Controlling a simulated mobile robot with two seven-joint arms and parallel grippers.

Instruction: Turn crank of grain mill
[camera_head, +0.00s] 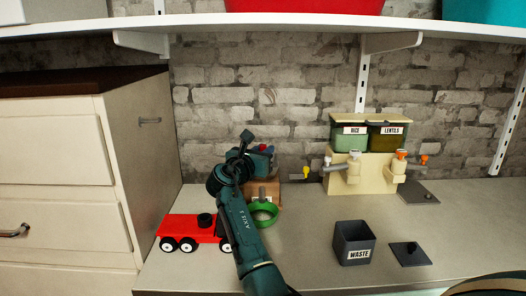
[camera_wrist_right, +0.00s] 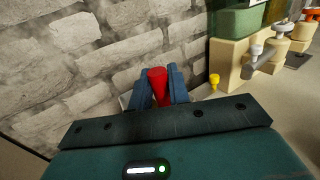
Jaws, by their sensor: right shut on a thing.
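The red crank handle (camera_wrist_right: 157,85) stands between the two blue fingers of my right gripper (camera_wrist_right: 158,84) in the wrist view, and the fingers are shut on it. In the head view my right gripper (camera_head: 262,155) is above a brown wooden body, apparently the grain mill (camera_head: 272,187), near the brick wall. Only a bit of red shows at the fingers there. My arm hides much of the mill and its crank. A green round dish (camera_head: 264,214) sits at the front of the mill. My left gripper is not in view.
A red toy truck (camera_head: 187,228) stands left of my arm. A dark waste bin (camera_head: 353,243) and a dark flat lid (camera_head: 410,254) are to the right. A rice and lentils dispenser (camera_head: 360,172) stands by the wall. The front middle counter is clear.

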